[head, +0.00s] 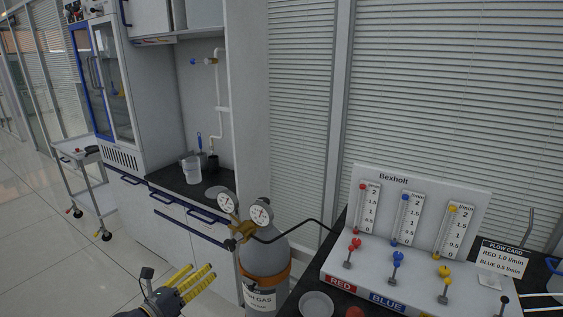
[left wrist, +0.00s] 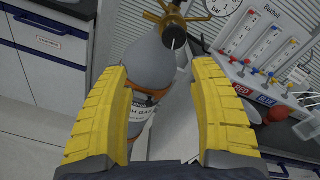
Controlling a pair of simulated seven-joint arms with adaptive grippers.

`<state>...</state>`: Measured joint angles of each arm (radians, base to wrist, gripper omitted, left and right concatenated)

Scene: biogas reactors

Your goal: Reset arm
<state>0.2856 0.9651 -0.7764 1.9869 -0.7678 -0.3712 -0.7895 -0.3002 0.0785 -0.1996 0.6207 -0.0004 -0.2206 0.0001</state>
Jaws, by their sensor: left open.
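My left gripper (head: 192,282) shows at the bottom of the head view, left of the gas cylinder. Its yellow ribbed fingers stand apart in the left wrist view (left wrist: 165,115), with nothing held between them. The grey gas cylinder (head: 266,258), with an orange band and two gauges, stands beyond the fingers and also shows in the left wrist view (left wrist: 152,72). It looks apart from the fingers in the head view. My right gripper is in neither view.
The Bexholt flow panel (head: 403,180) with red, blue and yellow knobs stands on the dark bench at right. A flow card (head: 503,259) and a white dish (head: 316,303) are near it. A counter with a beaker (head: 191,169) and a trolley (head: 80,160) are at left. Floor at lower left is clear.

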